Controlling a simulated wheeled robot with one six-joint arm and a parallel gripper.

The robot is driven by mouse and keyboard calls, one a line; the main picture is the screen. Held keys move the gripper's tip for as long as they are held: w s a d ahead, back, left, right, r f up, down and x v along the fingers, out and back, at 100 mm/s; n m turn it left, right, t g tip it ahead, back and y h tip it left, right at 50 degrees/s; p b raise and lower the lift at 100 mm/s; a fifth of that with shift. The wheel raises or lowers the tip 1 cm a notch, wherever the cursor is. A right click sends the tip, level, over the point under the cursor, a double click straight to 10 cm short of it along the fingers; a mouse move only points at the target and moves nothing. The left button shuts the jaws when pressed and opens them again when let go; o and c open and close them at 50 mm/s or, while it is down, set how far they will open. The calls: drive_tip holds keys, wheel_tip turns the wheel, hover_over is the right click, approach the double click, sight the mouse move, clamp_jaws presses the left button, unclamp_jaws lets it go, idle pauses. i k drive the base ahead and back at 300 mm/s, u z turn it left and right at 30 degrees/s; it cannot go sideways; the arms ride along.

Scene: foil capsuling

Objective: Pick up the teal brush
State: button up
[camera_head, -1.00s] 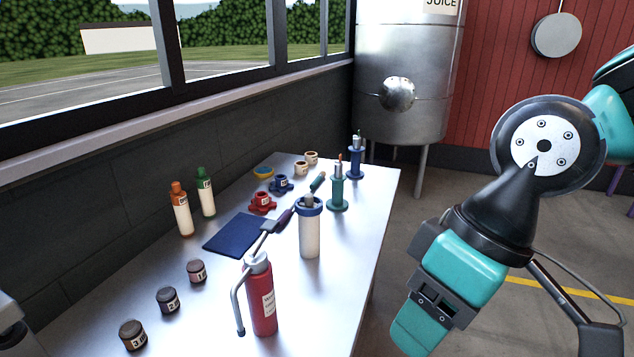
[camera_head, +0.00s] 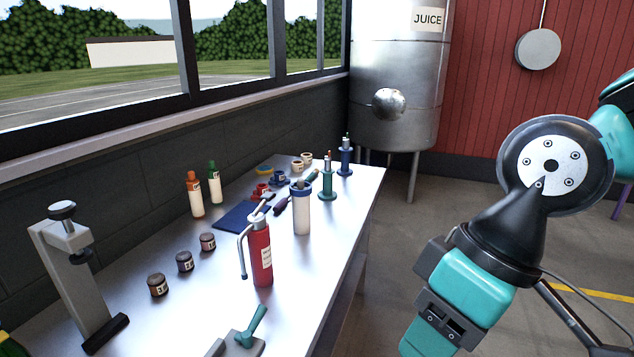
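A teal holder (camera_head: 327,183) stands upright near the far end of the table, with a thin reddish-tipped item rising from its top. I cannot tell whether that item is the teal brush. A small teal-handled piece lay just left of this holder in the earlier view, but I cannot make it out clearly now. My arm (camera_head: 478,285) hangs at the right, beside the table and apart from everything on it. Its lower end runs out of the bottom of the picture, so my gripper does not show.
A red bottle (camera_head: 260,254), white blue-collared container (camera_head: 301,213) and blue mat (camera_head: 240,216) occupy the table's middle. A grey press (camera_head: 72,275) and teal-handled tool (camera_head: 252,330) stand nearer. A steel tank (camera_head: 395,120) is behind. Floor is open right of the table.

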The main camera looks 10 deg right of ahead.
sight(316, 172)
drive_tip(key=z, duration=0.6)
drive_tip(key=i, duration=1.2)
drive_tip(key=z, duration=0.55)
drive_tip(key=i, duration=1.25)
drive_tip(key=u, duration=1.1)
drive_tip(key=i, duration=1.15)
drive_tip(key=u, duration=0.95)
